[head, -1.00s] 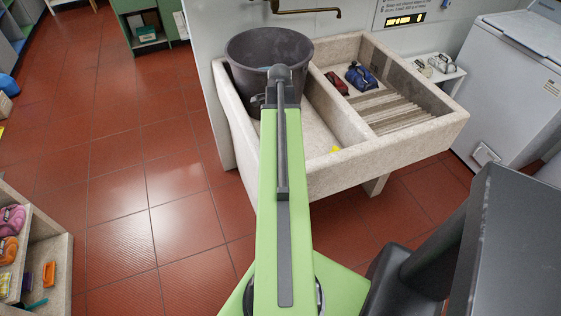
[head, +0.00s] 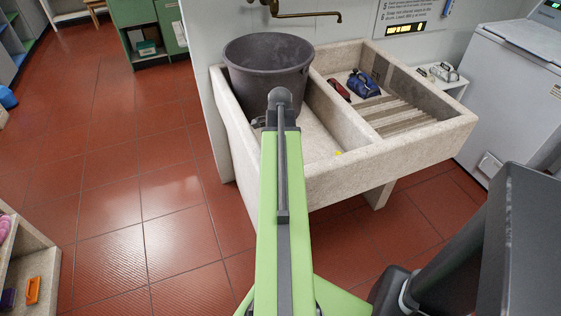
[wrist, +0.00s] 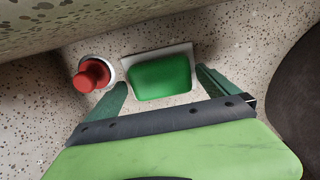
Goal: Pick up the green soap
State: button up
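The green soap (wrist: 161,78) shows in the wrist view, lying on a pale flat piece (wrist: 182,50) on the speckled stone. My gripper (wrist: 161,76) is open, with one finger on each side of the soap. A gap shows at the left finger; the right fingertip is very close to the soap's right end, and I cannot tell if it touches. In the head view the soap is not visible and my arm hides the gripper at the stone sink (head: 400,150).
A red knob-like thing (wrist: 92,75) on a white round base stands just left of the left finger. A dark bucket (head: 268,65) stands in the sink's left basin. Red (head: 339,90) and blue (head: 363,83) items lie by the washboard ridges (head: 402,117). A stone wall edges the soap.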

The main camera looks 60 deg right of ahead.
jog(key=c, duration=1.3)
notch_tip(320, 180, up, 5)
jog(key=p, duration=0.4)
jog(key=shift+f+p, duration=0.2)
jog(key=shift+p, duration=0.1)
jog(key=shift+c, duration=0.2)
jog(key=s+d+r+p, duration=0.4)
jog(key=s+r+p, duration=0.2)
jog(key=s, duration=0.4)
jog(key=shift+s+d+r+p, duration=0.2)
jog(key=shift+s+r+p, duration=0.1)
jog(key=shift+s, duration=0.1)
